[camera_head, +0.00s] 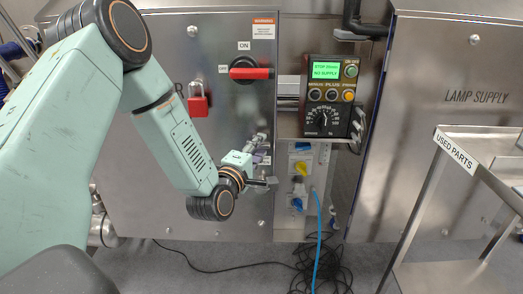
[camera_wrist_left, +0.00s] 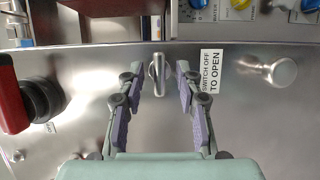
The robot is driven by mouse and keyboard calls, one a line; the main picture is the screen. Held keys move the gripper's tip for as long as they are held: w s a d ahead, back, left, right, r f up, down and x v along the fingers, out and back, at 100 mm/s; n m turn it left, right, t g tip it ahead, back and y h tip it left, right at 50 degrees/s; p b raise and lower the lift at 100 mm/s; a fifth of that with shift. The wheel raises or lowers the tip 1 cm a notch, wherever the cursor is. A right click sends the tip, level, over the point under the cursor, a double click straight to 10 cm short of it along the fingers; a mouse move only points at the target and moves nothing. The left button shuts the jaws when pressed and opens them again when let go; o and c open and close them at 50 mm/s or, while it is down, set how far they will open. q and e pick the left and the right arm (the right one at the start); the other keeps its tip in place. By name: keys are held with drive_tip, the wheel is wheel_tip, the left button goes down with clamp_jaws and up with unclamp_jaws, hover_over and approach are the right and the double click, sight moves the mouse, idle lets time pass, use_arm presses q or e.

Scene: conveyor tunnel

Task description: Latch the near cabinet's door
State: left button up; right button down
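The near cabinet's door (camera_head: 150,70) is a grey metal panel. It looks about flush with the cabinet front; I cannot tell if it is fully closed. A small upright metal latch handle (camera_wrist_left: 157,75) sits near the door's edge in the left wrist view. My left gripper (camera_head: 264,162) is at the door's right edge in the head view. Its two purple-padded fingers are open, one on each side of the latch handle, with gaps between. The gripper hides most of the latch in the head view. My right gripper is not in view.
A red rotary handle (camera_head: 250,73), lying horizontal, and a red padlock (camera_head: 198,105) are on the door. A round metal knob (camera_wrist_left: 282,72) stands beside the latch. Right of the door are a control box (camera_head: 325,95) and a blue hose (camera_head: 318,235). A "USED PARTS" cart (camera_head: 455,150) stands right.

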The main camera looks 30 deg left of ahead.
use_arm(q)
drive_tip(key=shift+w+a, duration=0.15)
drive_tip(key=shift+w, duration=0.7)
drive_tip(key=shift+c, duration=0.3)
clamp_jaws()
